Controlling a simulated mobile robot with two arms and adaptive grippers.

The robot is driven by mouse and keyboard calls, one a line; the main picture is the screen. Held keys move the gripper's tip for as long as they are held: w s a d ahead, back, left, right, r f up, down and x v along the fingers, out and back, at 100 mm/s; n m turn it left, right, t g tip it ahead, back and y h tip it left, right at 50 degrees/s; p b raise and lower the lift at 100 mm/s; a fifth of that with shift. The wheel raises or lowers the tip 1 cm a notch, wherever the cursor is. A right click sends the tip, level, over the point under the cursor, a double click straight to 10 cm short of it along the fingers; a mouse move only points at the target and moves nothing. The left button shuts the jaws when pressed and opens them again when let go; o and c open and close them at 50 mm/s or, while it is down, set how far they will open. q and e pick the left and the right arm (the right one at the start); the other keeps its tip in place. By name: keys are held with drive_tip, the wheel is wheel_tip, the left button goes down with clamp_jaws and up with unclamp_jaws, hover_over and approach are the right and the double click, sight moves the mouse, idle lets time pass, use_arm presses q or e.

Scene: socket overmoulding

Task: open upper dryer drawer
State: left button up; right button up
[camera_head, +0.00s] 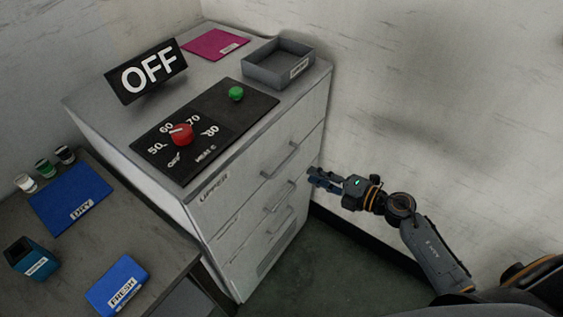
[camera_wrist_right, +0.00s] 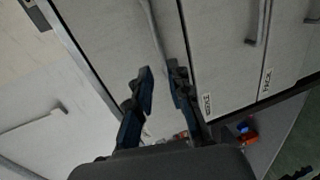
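The dryer is a pale cabinet whose front has several drawers. Its upper drawer, labelled UPPER (camera_head: 213,188), looks closed, with a bar handle (camera_head: 280,161) on its face. My right gripper (camera_head: 312,178) is in front of the cabinet face, to the right of the upper handle and a little lower in the picture. In the right wrist view, its two dark fingers (camera_wrist_right: 163,88) are apart with nothing held between them. A long pale bar (camera_wrist_right: 155,32) shows beyond the fingertips; I cannot tell how far away it is. My left gripper is not in view.
Lower drawer handles (camera_head: 279,196) sit beneath the upper one. On top are the OFF sign (camera_head: 147,73), red dial (camera_head: 181,134), green button (camera_head: 236,93) and grey tray (camera_head: 277,65). A wall (camera_head: 420,110) stands right of the dryer. Dark floor (camera_head: 330,265) is clear below.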

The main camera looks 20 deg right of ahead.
sight(285, 162)
drive_tip(key=x, duration=1.1)
drive_tip(key=shift+w+p, duration=0.1)
drive_tip(key=shift+p, duration=0.25)
clamp_jaws()
